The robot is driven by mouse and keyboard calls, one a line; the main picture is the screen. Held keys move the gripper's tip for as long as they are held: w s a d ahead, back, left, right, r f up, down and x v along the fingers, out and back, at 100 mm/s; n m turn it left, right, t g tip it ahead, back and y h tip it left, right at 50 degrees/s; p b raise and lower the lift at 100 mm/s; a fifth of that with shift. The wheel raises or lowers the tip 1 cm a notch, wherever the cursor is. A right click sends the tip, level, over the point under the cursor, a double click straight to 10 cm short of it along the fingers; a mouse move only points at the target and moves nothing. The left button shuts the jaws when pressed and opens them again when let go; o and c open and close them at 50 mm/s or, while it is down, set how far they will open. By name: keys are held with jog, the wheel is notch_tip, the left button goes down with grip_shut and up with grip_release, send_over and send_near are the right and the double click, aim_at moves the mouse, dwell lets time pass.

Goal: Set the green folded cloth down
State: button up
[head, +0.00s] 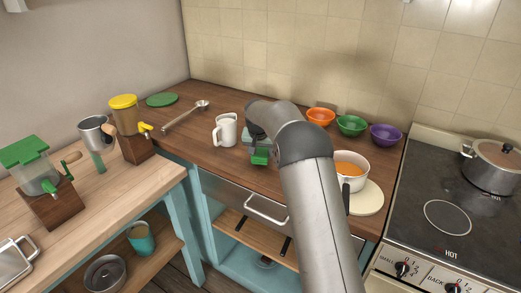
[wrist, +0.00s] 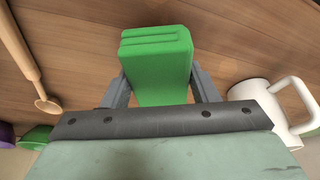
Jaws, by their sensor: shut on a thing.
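The green folded cloth (wrist: 156,62) is a thick bright green block with layered folds at one end. My gripper (wrist: 158,85) is shut on it, with one grey finger on each side. In the head view the cloth (head: 261,157) shows just below my gripper (head: 257,143), over the wooden counter (head: 185,135) near its front edge. My arm hides part of the gripper. I cannot tell whether the cloth touches the counter.
A white mug (head: 225,130) stands close to the left of my gripper. Orange (head: 321,116), green (head: 352,125) and purple (head: 385,135) bowls stand at the back right. A white pot (head: 351,172) is right of my arm. A ladle (head: 186,116) lies left.

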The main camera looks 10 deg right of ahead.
jog(key=shift+f, duration=0.3)
jog(key=shift+f+b, duration=0.55)
jog(key=shift+f, duration=0.1)
jog(key=shift+f, duration=0.3)
dwell(0.4)
jog(key=o, duration=1.2)
jog(key=shift+r, duration=0.15)
jog(key=b+v, duration=0.2)
jog(key=v, duration=1.5)
jog(key=shift+r+b, duration=0.15)
jog(key=shift+b, duration=0.25)
grip_shut()
